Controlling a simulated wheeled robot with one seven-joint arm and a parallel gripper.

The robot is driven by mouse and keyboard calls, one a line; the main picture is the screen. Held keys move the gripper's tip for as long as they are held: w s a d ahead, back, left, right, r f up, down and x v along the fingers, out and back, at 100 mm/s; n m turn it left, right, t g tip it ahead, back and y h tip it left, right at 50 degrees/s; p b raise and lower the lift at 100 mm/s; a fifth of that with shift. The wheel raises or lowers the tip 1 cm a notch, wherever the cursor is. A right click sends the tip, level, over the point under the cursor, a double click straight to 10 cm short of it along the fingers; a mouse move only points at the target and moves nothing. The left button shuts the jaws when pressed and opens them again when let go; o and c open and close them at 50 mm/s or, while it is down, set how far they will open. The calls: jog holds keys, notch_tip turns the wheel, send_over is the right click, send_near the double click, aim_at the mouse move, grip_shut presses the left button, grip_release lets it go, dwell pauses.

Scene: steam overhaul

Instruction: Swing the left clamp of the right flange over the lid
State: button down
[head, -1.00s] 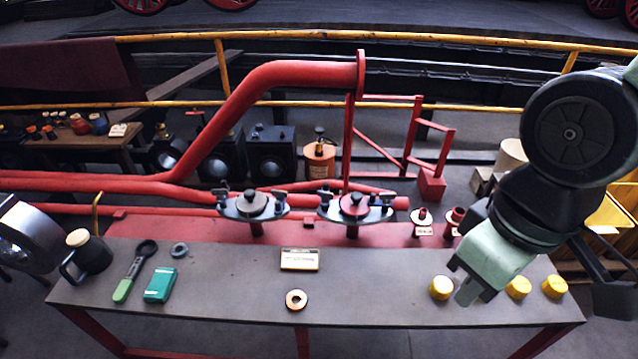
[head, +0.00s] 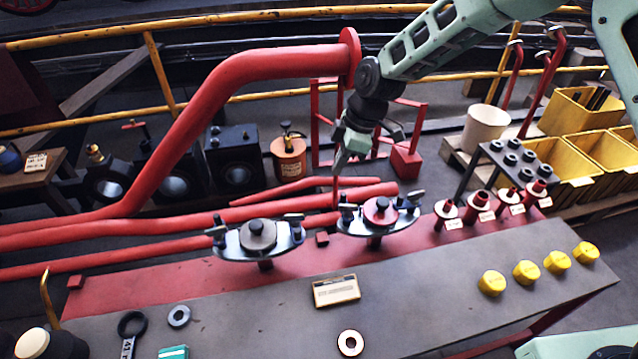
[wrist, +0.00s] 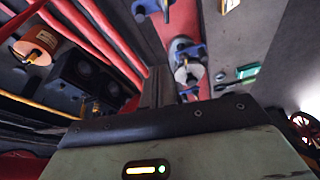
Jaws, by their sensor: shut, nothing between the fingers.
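The right flange (head: 374,232) stands on the red strip at the back of the bench. Its red lid (head: 381,211) has a black knob. The flange's left clamp (head: 346,211) sits out at the left end, apart from the lid knob; its exact angle is too small to tell. The right clamp (head: 414,199) sits at the other end. My gripper (head: 338,170) is shut and empty, pointing down above and slightly behind the left clamp, apart from it. In the wrist view my shut fingers (wrist: 158,88) show, and one flange is cut off at the top edge.
The left flange (head: 259,240) with a grey lid stands close by; it also shows in the wrist view (wrist: 188,72). The big red pipe (head: 270,72) ends behind my wrist. Red fittings (head: 480,205) stand to the right. A label plate (head: 336,291) lies in front.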

jog(key=shift+w+a+f, duration=0.25)
jog(key=shift+w+f, duration=0.35)
jog(key=shift+w, duration=0.3)
jog(key=x, duration=1)
jog(key=shift+d+p, duration=0.9)
jog(key=shift+d, duration=1.1)
jog(key=shift+w, duration=0.15)
